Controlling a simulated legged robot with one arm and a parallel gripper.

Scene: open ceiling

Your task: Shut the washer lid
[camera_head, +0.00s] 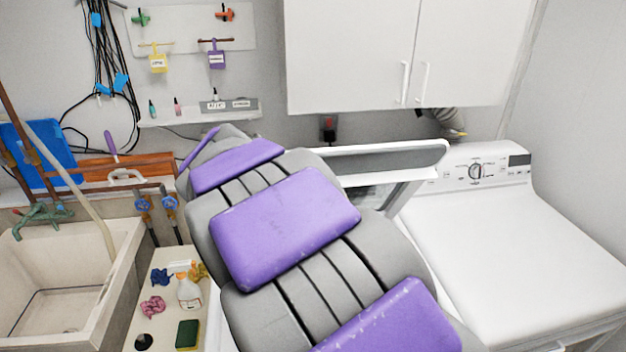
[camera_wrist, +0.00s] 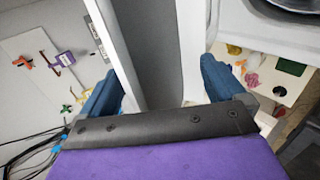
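The washer lid (camera_head: 400,152) is white and stands raised in the head view, with a glassy panel below its top edge. My purple and grey arm hides its left part and most of the washer under it. In the wrist view the lid (camera_wrist: 188,45) appears as a white and grey upright panel between the two blue fingers of my gripper (camera_wrist: 157,75). The fingers are wide apart, one on each side of the lid, with gaps visible. A dark round opening in a white top (camera_wrist: 295,6) shows at the upper right corner.
A white machine with a dial panel (camera_head: 480,172) stands at the right, its top clear. White cabinets (camera_head: 350,50) hang above. At left are a sink (camera_head: 110,275) and a narrow surface (camera_head: 140,310) with a spray bottle (camera_head: 188,290), sponge and cloths.

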